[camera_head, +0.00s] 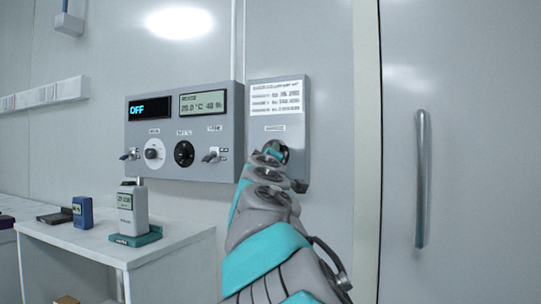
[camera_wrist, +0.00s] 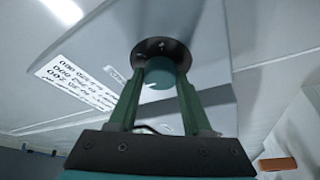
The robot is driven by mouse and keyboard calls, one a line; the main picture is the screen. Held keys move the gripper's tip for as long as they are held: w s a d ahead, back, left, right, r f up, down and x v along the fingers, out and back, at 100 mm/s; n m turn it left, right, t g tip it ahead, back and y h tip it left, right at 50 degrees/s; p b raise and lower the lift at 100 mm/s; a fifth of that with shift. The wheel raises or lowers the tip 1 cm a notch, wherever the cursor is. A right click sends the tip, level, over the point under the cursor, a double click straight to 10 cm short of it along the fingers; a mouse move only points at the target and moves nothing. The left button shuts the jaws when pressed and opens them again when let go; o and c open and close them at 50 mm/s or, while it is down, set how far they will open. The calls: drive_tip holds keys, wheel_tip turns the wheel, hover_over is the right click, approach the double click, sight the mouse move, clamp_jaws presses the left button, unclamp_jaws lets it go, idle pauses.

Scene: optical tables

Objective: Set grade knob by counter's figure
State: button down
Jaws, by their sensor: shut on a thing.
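The grade knob (camera_head: 283,152) is on a narrow grey panel (camera_head: 293,131) under a printed table label (camera_head: 277,95). My arm hides most of it in the head view. In the wrist view, my gripper (camera_wrist: 160,82) has both fingers closed on the knob's teal grip, in front of its black dial disc (camera_wrist: 161,47). I cannot read the dial's setting. The counter (camera_head: 132,208) is a white handheld unit with a small display, upright in a green cradle (camera_head: 135,237) on the white table at left. Its figure is too small to read surely.
A wider control box (camera_head: 183,172) is left of the knob panel, with an "OFF" display, a second display, two round knobs and toggle switches. A blue device (camera_head: 82,212) stands on the white table (camera_head: 165,247). A door handle (camera_head: 421,180) is at right.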

drive_tip(key=shift+c, duration=1.7)
unclamp_jaws()
drive_tip(key=shift+s, duration=0.1)
drive_tip(key=b+v, duration=0.1)
drive_tip(key=v, duration=0.6)
drive_tip(key=shift+s, duration=0.35)
drive_tip(key=shift+f, duration=0.1)
